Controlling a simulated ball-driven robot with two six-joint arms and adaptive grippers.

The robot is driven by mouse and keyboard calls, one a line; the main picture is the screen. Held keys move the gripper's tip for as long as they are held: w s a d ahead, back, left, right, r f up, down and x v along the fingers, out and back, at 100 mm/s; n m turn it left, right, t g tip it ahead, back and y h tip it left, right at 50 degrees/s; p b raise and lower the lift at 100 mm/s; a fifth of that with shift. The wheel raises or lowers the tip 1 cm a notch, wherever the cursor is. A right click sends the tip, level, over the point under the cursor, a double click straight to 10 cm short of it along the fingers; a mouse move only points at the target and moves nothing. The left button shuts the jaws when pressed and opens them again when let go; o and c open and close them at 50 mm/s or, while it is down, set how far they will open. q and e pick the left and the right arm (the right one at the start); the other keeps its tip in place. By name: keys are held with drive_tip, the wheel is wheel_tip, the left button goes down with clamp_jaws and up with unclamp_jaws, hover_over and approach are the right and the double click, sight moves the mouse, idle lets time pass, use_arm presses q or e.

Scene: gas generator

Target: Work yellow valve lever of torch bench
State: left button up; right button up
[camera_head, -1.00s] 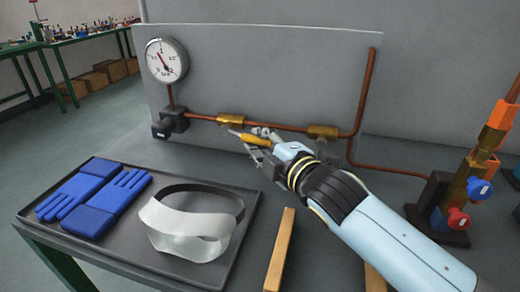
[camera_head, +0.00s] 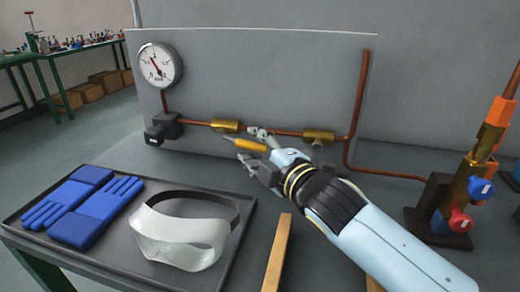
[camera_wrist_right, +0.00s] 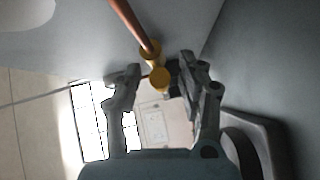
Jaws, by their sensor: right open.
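The yellow valve lever (camera_head: 250,144) sticks out from a brass valve (camera_head: 225,126) on the copper pipe that runs along the grey panel. My right gripper (camera_head: 257,146) is at the lever, its fingers open on either side of the yellow grip. In the right wrist view the round yellow lever end (camera_wrist_right: 160,78) sits between the two spread fingers (camera_wrist_right: 158,75), with a gap on the left side. Contact on the right side cannot be told. The left gripper is not in view.
A pressure gauge (camera_head: 159,65) is at the panel's upper left. A second brass fitting (camera_head: 318,136) is right of the lever. A tray (camera_head: 110,255) with blue gloves (camera_head: 85,205) and a white visor (camera_head: 180,240) lies in front. A torch stand (camera_head: 450,205) is at right.

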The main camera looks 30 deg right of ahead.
drive_tip(key=s, duration=1.2)
drive_tip(key=shift+a+r, duration=0.25)
drive_tip(key=shift+r, duration=0.05)
